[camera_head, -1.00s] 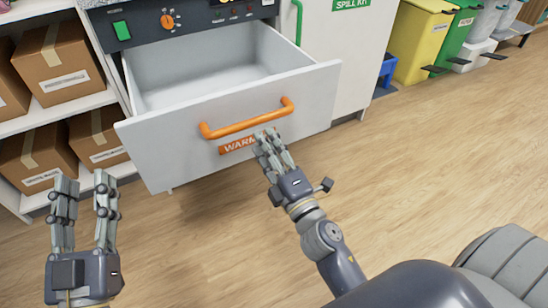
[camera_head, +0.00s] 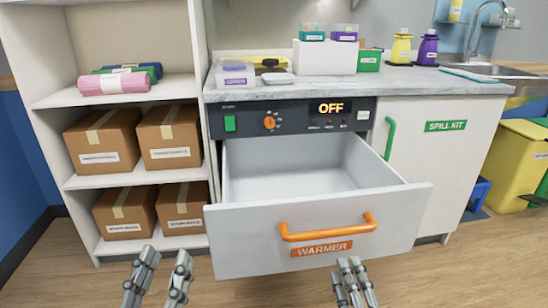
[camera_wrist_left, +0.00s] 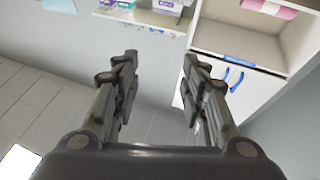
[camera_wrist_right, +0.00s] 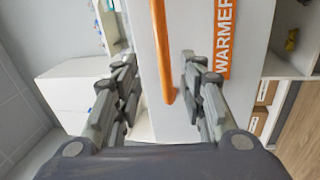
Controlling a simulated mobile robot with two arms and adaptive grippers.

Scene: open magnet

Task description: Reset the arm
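My left gripper (camera_head: 167,260) is at the bottom of the head view, in front of the shelf unit. The left wrist view shows its fingers (camera_wrist_left: 157,62) apart with nothing between them. My right gripper (camera_head: 349,268) is in front of the warmer drawer (camera_head: 240,237), below its orange handle (camera_head: 330,228). In the right wrist view its fingers (camera_wrist_right: 158,64) are apart. The handle (camera_wrist_right: 161,50) shows beyond and between them, and I see no grip on it. The drawer is pulled out and looks empty. Both arms are mostly out of the head view.
The panel above the drawer reads OFF (camera_head: 330,107). Cardboard boxes (camera_head: 103,142) fill the left shelves. Bottles and a white bin (camera_head: 325,58) stand on the counter (camera_head: 425,80). A spill kit cabinet (camera_head: 450,160) and a yellow bin (camera_head: 512,165) are at right.

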